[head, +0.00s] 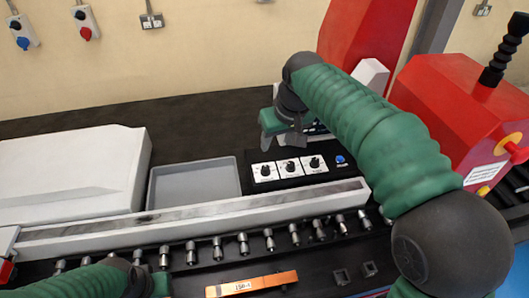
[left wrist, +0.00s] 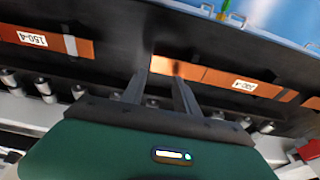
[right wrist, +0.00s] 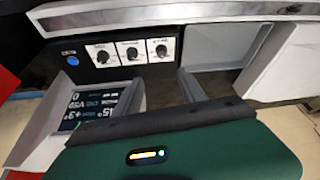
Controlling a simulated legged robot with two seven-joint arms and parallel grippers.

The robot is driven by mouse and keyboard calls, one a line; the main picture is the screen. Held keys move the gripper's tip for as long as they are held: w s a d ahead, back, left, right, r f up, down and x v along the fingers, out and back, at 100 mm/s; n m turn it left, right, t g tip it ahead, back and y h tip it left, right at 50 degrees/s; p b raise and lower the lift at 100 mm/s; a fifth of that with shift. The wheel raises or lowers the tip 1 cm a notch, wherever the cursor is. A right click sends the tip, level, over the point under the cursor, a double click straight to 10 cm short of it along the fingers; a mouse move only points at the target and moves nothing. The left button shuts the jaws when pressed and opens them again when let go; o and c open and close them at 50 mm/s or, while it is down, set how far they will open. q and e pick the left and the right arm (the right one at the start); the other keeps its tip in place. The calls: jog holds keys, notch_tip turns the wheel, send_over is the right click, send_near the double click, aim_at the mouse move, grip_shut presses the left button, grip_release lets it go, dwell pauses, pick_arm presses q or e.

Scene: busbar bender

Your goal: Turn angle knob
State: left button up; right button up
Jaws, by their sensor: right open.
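A black control panel (head: 258,185) holds three dark knobs on white plates: left (head: 265,170), middle (head: 290,167) and right (head: 315,163). A blue button (head: 340,160) sits at its right end. The knobs also show in the right wrist view (right wrist: 131,51); their labels are too small to read. My right gripper (head: 284,143) is open and empty, just behind and above the panel, apart from the knobs. Its two fingers (right wrist: 163,80) show spread in the right wrist view. My left gripper (left wrist: 161,72) is open, with its fingers apart over the near side of the bench.
A display (right wrist: 95,105) with white digits stands behind the panel. A grey tray (head: 195,186) lies left of it, and a pale rail (head: 190,217) runs in front. Rollers and an orange bar (head: 252,284) lie nearer. A red machine (head: 455,100) stands at right.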

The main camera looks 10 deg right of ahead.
pick_arm(q)
jog(key=shift+s+a+r, duration=0.1)
jog(key=shift+s+r, duration=0.05)
jog(key=shift+s, duration=0.2)
jog(key=shift+s+a+r, duration=0.3)
jog(key=shift+s+a, duration=0.05)
jog(key=shift+s, duration=0.15)
jog(key=shift+w+d+r+p, duration=0.25)
jog(key=shift+w+r+p, duration=0.25)
jog(key=shift+p, duration=0.3)
pick_arm(e)
send_near(266, 167)
jog(key=x, duration=0.7)
jog(key=shift+w+f, duration=0.15)
jog(key=shift+f, duration=0.05)
pick_arm(q)
jog(key=shift+s+d, duration=0.1)
jog(key=shift+s, duration=0.1)
pick_arm(e)
jog(key=shift+f, duration=0.6)
jog(key=shift+w+a, duration=0.1)
pick_arm(q)
jog(key=shift+a, duration=0.2)
pick_arm(e)
jog(key=shift+a, duration=0.1)
